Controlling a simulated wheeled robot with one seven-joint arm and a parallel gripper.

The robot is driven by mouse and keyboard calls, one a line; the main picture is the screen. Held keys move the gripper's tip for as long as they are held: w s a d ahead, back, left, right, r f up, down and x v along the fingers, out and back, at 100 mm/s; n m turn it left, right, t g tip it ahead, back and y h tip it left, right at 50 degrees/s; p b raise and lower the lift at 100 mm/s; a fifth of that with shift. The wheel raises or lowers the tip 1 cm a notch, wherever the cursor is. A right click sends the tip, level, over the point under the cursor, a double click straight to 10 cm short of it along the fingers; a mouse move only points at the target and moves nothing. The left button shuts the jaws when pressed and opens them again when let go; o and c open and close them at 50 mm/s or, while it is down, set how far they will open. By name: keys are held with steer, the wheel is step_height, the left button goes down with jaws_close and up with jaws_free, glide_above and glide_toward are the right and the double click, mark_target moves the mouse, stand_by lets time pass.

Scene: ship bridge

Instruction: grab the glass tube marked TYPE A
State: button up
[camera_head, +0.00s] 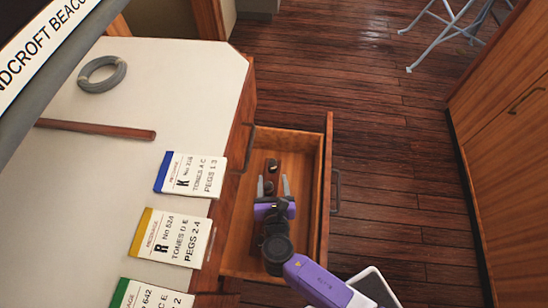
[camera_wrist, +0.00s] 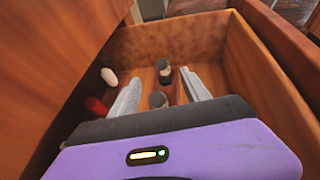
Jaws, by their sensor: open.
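My gripper (camera_head: 272,183) is inside the open wooden drawer (camera_head: 318,200), pointing toward its far end. In the wrist view my gripper (camera_wrist: 160,76) has its two grey fingers spread apart with nothing clamped. A small dark cylinder with a pale band (camera_wrist: 163,70) stands just beyond and between the fingertips; it also shows in the head view (camera_head: 272,165). A second dark-topped piece (camera_wrist: 157,98) is nearer, between the fingers, with no visible contact. No TYPE A marking is readable, so I cannot tell which piece is the tube.
A white rounded object (camera_wrist: 109,77) and a red object (camera_wrist: 95,106) lie by the drawer's left wall. The drawer walls are close around my gripper. The counter (camera_head: 140,75) at left holds message cards (camera_head: 190,174), a wire coil (camera_head: 102,74) and a wooden rod (camera_head: 97,129).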

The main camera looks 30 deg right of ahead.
mark_target(272, 165)
steer(key=b+x, duration=0.1)
steer(key=x, duration=0.7)
steer(key=shift+w+d, duration=0.1)
steer(key=shift+d, duration=0.15)
jaws_close()
